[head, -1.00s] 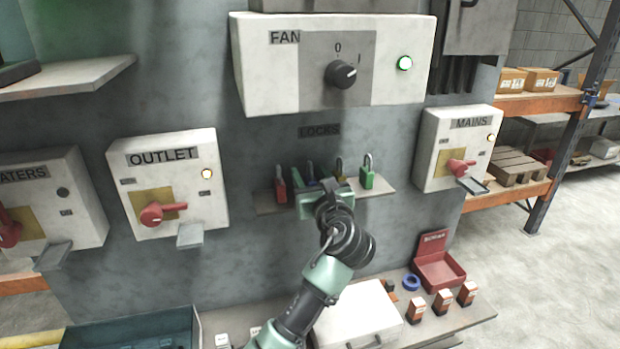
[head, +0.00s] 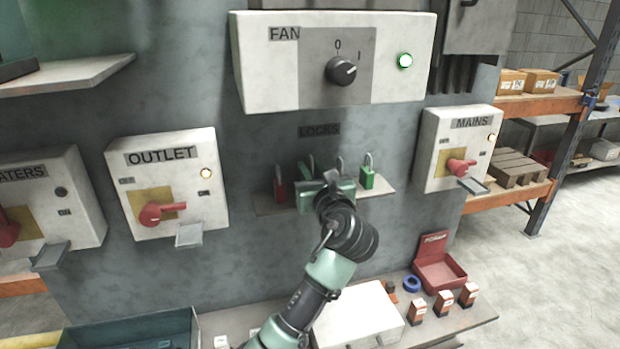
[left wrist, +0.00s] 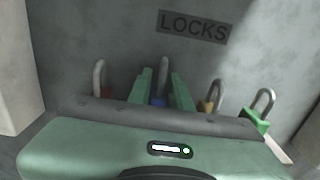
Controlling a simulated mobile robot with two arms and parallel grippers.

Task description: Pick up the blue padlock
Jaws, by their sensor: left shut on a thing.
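The blue padlock (left wrist: 160,101) stands in the middle of the row in the left wrist view, its grey shackle pointing up. My left gripper (left wrist: 162,88) has one green finger on each side of it and is shut on it. In the head view my left gripper (head: 321,176) reaches over the lock shelf (head: 378,190), and its body hides the blue padlock. Whether the padlock's base touches the shelf is hidden. My right gripper is not in view.
A red padlock (head: 280,189) stands left of the gripper. A yellow padlock (left wrist: 206,106) and a green padlock (head: 367,180) stand to the right. The FAN box (head: 270,70) juts out above. A white case (head: 365,316) lies below.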

